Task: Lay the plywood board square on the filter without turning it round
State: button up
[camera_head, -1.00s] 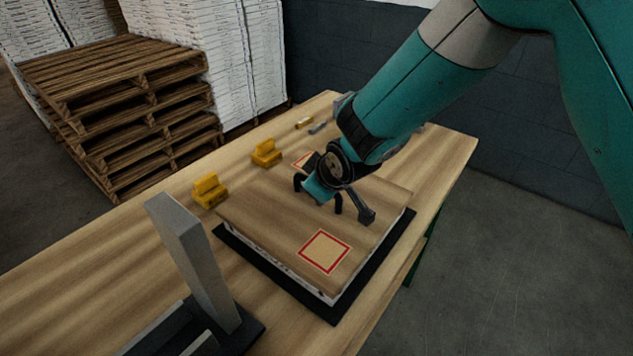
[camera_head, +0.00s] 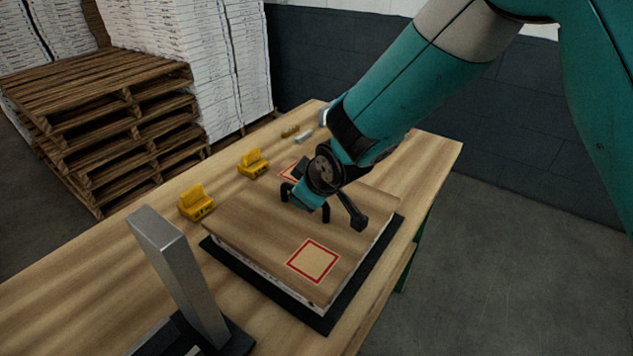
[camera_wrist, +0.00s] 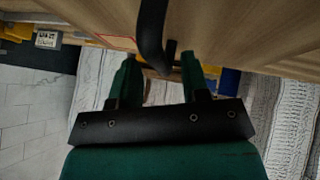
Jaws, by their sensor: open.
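The plywood board (camera_head: 255,228) lies flat on top of the white boxed filter (camera_head: 275,283), its edges looking roughly in line with the filter's. The filter's pale side shows as a thin strip under the board. One red-outlined square (camera_head: 313,261) is on the board's near part; another at the far end is partly hidden by my arm. My gripper (camera_wrist: 160,78) is open, low over the board's middle, at a black handle (camera_wrist: 151,38) that rises between its green fingers in the wrist view. I cannot tell whether the fingers touch the handle.
A black mat (camera_head: 384,243) lies under the filter on the wooden table (camera_head: 70,285). Two yellow blocks (camera_head: 196,203) (camera_head: 252,163) stand left of the board. A grey metal post (camera_head: 180,270) rises at near left. Pallets (camera_head: 110,125) and stacked white boxes (camera_head: 190,60) stand behind.

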jog(key=b+v, duration=0.2)
jog(key=v, duration=0.8)
jog(key=s+d+r+m+g, duration=0.2)
jog(key=s+d, duration=0.3)
jog(key=s, duration=0.6)
jog(key=s+d+r+m+g, duration=0.2)
jog(key=s+d, duration=0.4)
jog(key=s, duration=0.4)
jog(key=r+g, duration=0.1)
jog(key=g, duration=0.1)
jog(key=shift+s+r+m+g+y, duration=0.2)
jog(key=shift+s+m+g+y, duration=0.1)
jog(key=shift+s, duration=0.1)
